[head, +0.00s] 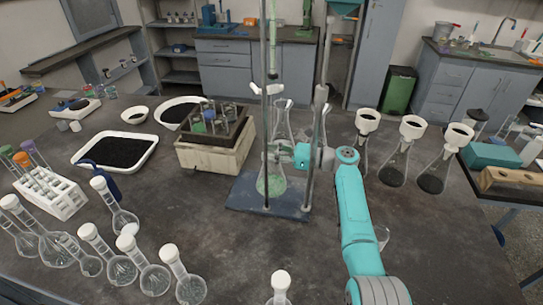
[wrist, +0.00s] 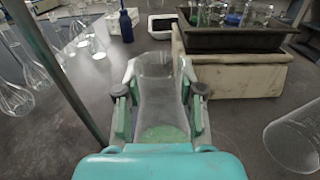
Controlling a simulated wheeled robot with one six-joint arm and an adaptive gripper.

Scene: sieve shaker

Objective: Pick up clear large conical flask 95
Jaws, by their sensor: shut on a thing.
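My gripper (head: 302,156) is at the burette stand and points left in the head view. In the wrist view its fingers (wrist: 162,100) are closed on both sides of a clear conical flask (wrist: 158,108), with green showing low in the glass. In the head view a clear flask with green at its bottom (head: 271,184) is at the stand's blue base plate (head: 240,196). Another clear flask shape (head: 283,122) shows above and behind it, between the rods. The overlap hides which of these outlines is the gripped one, and whether it touches the surface.
Stand rods (head: 267,60) rise close to my gripper; one crosses the left of the wrist view (wrist: 60,70). A pale box (head: 215,155) with a dark tray stands left. Funnel-topped flasks (head: 394,165) stand right. Stoppered flasks (head: 120,265) crowd the front left.

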